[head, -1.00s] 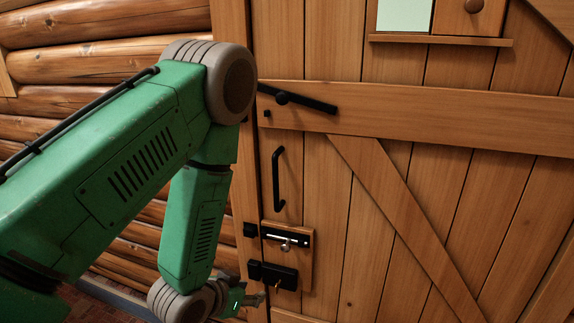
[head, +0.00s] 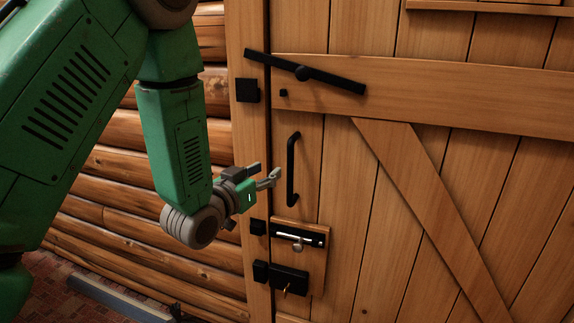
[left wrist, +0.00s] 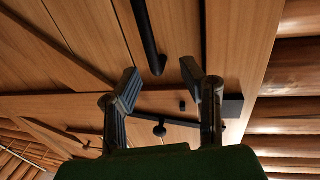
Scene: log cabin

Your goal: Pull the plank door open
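The plank door (head: 400,215) looks closed in its frame. Its black vertical pull handle (head: 292,168) is near the left edge; the bar also shows in the left wrist view (left wrist: 148,38). My left gripper (head: 266,174) is just left of the handle, fingers pointing towards it. In the left wrist view its two fingers (left wrist: 160,72) are apart, with nothing between them; the handle's end lies ahead. A black pivoting bar (head: 335,82) is tilted above, its left end over the frame. Below are a slide bolt (head: 313,237) and a black lock box (head: 290,280) with a key. My right gripper is not in view.
Black keeper blocks (head: 247,90) sit on the door frame (head: 255,140). A log wall (head: 110,215) is left, behind my left arm. A diagonal brace (head: 425,205) crosses the door. The planks right of the handle are clear.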

